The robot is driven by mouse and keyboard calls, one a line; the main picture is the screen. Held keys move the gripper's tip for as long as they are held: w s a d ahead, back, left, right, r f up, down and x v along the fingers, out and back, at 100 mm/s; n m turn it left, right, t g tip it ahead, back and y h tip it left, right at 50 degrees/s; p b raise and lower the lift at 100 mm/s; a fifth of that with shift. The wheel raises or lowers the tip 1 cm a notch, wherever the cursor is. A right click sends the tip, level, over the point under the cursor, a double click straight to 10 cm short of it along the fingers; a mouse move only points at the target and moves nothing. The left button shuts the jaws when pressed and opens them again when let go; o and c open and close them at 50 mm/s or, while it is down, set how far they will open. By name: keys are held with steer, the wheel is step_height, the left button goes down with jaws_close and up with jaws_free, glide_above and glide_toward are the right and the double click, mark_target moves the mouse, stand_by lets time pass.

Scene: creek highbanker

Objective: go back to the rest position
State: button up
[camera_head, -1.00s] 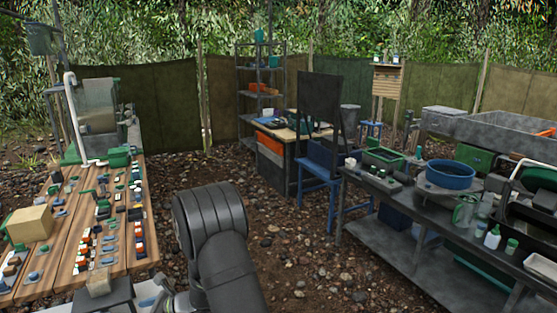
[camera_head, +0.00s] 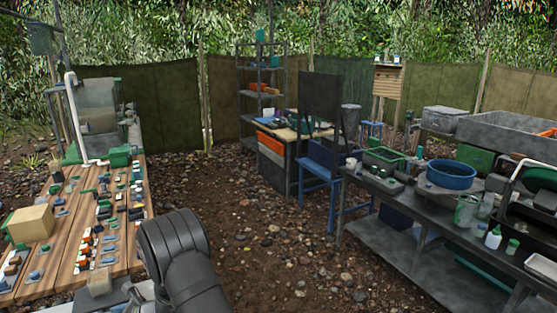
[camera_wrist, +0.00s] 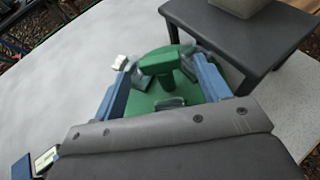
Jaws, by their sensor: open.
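My gripper (camera_wrist: 158,68) shows in the wrist view with its two blue fingers spread apart. A green round piece with a green upright part (camera_wrist: 160,62) lies beyond and between the fingers. I cannot tell whether the fingers touch it, but they are not closed on it. Below it is a pale speckled surface (camera_wrist: 60,90). In the head view my gripper is out of sight; only a dark bent part of my arm shows at the bottom, right of the wooden bench.
A grey stand (camera_wrist: 250,35) with a pale block is close to the gripper's right in the wrist view. The wooden bench (camera_head: 75,235) at left holds many small parts and a tan box (camera_head: 31,223). A dark workbench (camera_head: 400,250) stands at right. Gravel between them is open.

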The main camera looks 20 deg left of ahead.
steer(key=shift+x, duration=1.1)
steer(key=shift+d+r+m+t, duration=0.1)
steer(key=shift+d+m+t, duration=0.25)
steer(key=shift+m+t, duration=0.3)
steer(key=v, duration=1.7)
steer(key=s+a+f+n+g+h, duration=0.2)
steer(key=s+a+n+g+h, duration=0.2)
steer(key=a+n, duration=0.4)
steer(key=shift+s+a+f+n+g+h, duration=0.25)
steer(key=shift+s+n+h, duration=0.5)
steer(key=shift+n, duration=1)
steer(key=shift+r, duration=0.1)
steer(key=shift+o, duration=0.4)
